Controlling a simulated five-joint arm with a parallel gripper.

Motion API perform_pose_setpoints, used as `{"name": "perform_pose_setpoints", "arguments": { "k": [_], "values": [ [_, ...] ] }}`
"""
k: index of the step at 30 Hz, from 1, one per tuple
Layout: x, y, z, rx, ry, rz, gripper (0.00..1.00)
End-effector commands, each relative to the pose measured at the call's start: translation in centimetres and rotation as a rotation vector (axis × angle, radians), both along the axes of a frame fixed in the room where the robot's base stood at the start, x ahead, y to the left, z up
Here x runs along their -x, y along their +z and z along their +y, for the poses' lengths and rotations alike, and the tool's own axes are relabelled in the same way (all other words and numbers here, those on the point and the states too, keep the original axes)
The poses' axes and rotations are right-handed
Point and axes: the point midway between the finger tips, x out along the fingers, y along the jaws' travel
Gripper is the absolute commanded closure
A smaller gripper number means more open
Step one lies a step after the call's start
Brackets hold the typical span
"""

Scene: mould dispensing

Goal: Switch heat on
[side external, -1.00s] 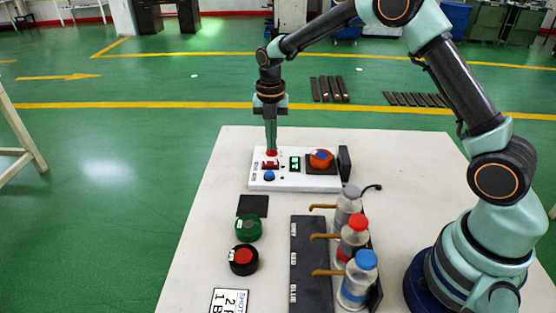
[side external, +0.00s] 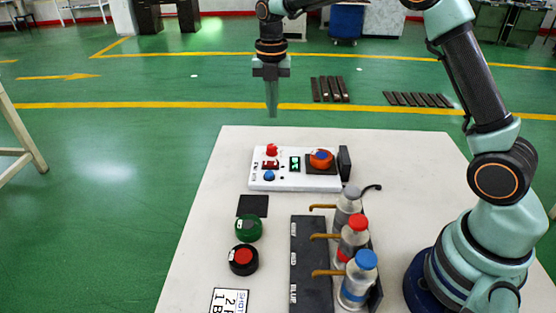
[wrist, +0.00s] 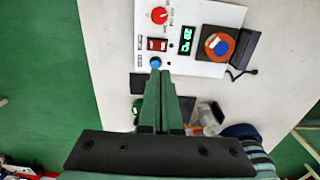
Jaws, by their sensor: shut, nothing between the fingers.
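The white control panel (side external: 292,184) lies at the far end of the table and also shows in the wrist view (wrist: 190,12). It carries a red knob (side external: 271,150), a red rocker switch (wrist: 157,44), a blue button (side external: 269,176) and a small display with lit green digits (wrist: 186,40). An orange and blue round piece (side external: 321,159) sits on a dark pad at the panel's right. My gripper (side external: 272,112) points down above the panel, clear of it, with its fingers shut and empty. Which way the rocker is tipped I cannot tell.

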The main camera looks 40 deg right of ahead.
Motion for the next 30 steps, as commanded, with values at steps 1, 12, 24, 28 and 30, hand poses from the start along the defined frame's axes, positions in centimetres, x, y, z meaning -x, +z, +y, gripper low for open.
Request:
{"name": "perform_pose_setpoints", "arguments": {
  "k": [1,12,24,28,30],
  "values": [
    [0.2,0.0,-0.5,0.000,-0.003,0.000,1.00],
    [0.3,-0.5,-0.6,0.000,0.000,0.001,1.00],
    [0.4,-7.3,-0.6,0.000,0.000,0.006,1.00],
    [0.4,-9.8,-0.6,0.000,0.000,0.004,1.00],
    [0.4,-11.0,-0.6,0.000,0.000,0.004,1.00]
  ]
}}
